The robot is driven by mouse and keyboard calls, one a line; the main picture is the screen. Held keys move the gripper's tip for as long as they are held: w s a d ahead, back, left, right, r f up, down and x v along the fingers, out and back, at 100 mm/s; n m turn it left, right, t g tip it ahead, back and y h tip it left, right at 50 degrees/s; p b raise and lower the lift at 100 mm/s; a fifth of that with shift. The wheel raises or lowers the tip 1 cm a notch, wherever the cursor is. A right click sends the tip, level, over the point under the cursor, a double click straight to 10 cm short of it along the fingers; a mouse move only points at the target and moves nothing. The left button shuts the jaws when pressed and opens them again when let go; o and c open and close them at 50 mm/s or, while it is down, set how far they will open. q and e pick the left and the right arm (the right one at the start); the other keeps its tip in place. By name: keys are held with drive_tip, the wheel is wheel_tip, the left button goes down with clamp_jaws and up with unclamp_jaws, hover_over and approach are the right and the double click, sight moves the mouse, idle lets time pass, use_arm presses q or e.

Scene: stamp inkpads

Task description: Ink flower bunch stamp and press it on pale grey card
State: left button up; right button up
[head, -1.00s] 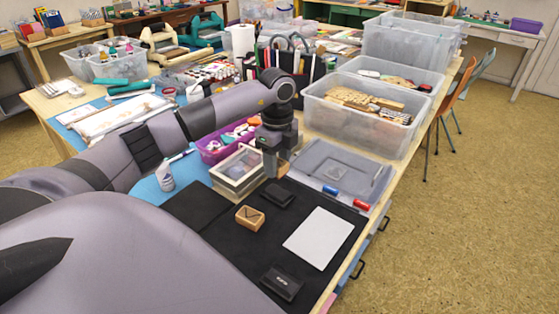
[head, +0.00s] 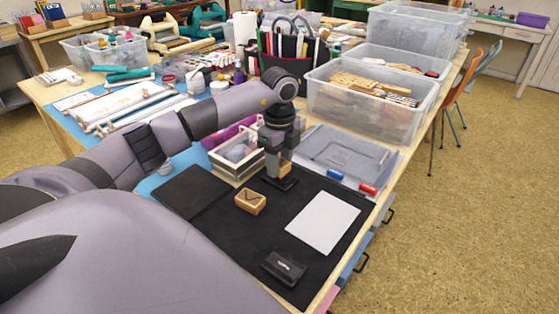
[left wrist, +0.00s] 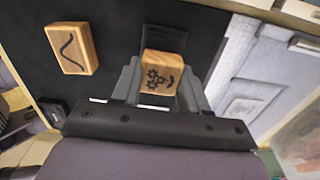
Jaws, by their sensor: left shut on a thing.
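My left gripper (head: 277,168) is shut on the flower bunch stamp, a small wooden block (left wrist: 161,77) with a dark flower print on its top face. The stamp is upright between the fingers in the left wrist view. In the head view it is right over a black inkpad (head: 281,184), very low; I cannot tell if they touch. The pale grey card (head: 322,223) lies flat on the black mat, to the right and nearer. My right gripper is not in view.
Another wooden stamp (head: 250,201) stands left of the card. A framed box (head: 236,158) is behind the gripper. Blue (head: 335,175) and red (head: 368,188) cylinders lie at the right.

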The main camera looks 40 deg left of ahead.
sight(280, 163)
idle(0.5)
use_arm(q)
drive_tip(key=shift+f, duration=0.45)
drive_tip(key=shift+f, duration=0.1)
idle(1.0)
drive_tip(key=shift+f, duration=0.1)
idle(0.7)
drive_tip(key=shift+r+p, duration=0.7)
drive_tip(key=shift+r, duration=0.1)
wheel_tip(280, 163, up, 5)
drive_tip(key=p, duration=0.5)
drive_tip(key=shift+r, duration=0.2)
